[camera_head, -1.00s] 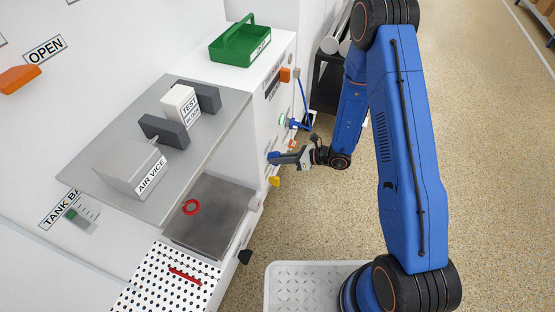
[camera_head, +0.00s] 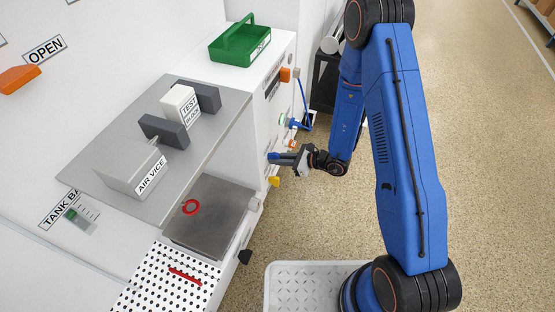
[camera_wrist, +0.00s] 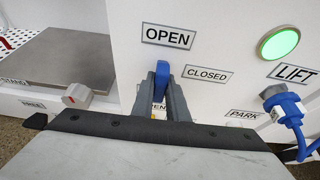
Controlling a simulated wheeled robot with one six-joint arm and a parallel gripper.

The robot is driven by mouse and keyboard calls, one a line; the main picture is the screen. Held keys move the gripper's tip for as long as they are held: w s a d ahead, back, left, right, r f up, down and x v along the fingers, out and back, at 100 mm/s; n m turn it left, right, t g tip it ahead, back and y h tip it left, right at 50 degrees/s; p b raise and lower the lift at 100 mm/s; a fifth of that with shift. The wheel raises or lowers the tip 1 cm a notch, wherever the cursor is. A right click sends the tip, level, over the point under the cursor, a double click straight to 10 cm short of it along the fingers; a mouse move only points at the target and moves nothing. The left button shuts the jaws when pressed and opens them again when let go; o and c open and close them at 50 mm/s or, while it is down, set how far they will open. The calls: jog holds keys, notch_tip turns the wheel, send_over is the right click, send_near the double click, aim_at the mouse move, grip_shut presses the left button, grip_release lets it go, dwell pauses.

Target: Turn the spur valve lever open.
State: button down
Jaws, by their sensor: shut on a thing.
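The blue valve lever (camera_wrist: 163,72) stands upright in the wrist view, just below the OPEN label (camera_wrist: 168,36) and left of the CLOSED label (camera_wrist: 207,75). My gripper (camera_wrist: 161,92) is shut on it, with one grey finger on each side. The fingers hide the lever's lower part. In the head view my gripper (camera_head: 299,160) is at the side face of the white cabinet, and the lever (camera_head: 281,156) shows as a small blue piece at its tip.
A grey knob (camera_wrist: 77,95) is left of the lever. A lit green button (camera_wrist: 279,43) and a blue plug with a cable (camera_wrist: 284,105) are to the right. In the head view a yellow knob (camera_head: 274,181) is just below my gripper.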

jog(key=c, duration=1.7)
grip_release()
jog(key=shift+c, duration=0.2)
jog(key=shift+d, duration=0.1)
jog(key=v, duration=1.7)
jog(key=shift+s+d+r, duration=0.1)
